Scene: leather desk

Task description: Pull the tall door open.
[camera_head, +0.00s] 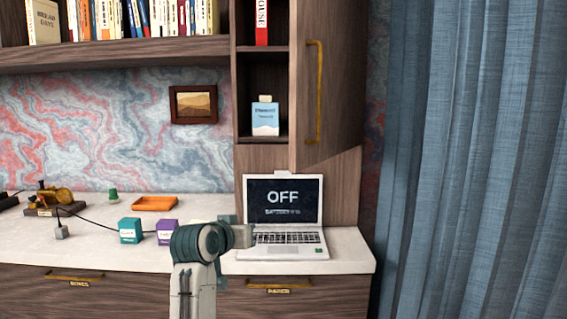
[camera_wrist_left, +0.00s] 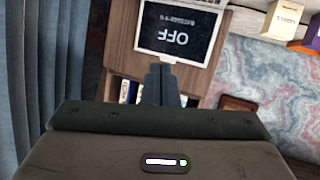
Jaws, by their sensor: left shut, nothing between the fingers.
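The tall door (camera_head: 345,75) is brown wood at the upper right of the cabinet in the head view. It has a long brass handle (camera_head: 313,92) near its left edge. Its lower edge slants, lower on the handle side, so it looks ajar; how far is unclear. My left arm stands low in front of the desk, left of the laptop, below the door and apart from the handle. My left gripper (camera_wrist_left: 161,68) is shut and empty in the left wrist view. Its fingertips are hard to make out in the head view. My right gripper is not in view.
An open laptop (camera_head: 283,205) stands on the desk (camera_head: 350,245) below the door. A blue curtain (camera_head: 470,150) hangs at the right. Open shelves hold a red book (camera_head: 261,22) and a blue-white carton (camera_head: 265,117). Small teal (camera_head: 130,231) and purple boxes (camera_head: 167,232) stand left of my arm.

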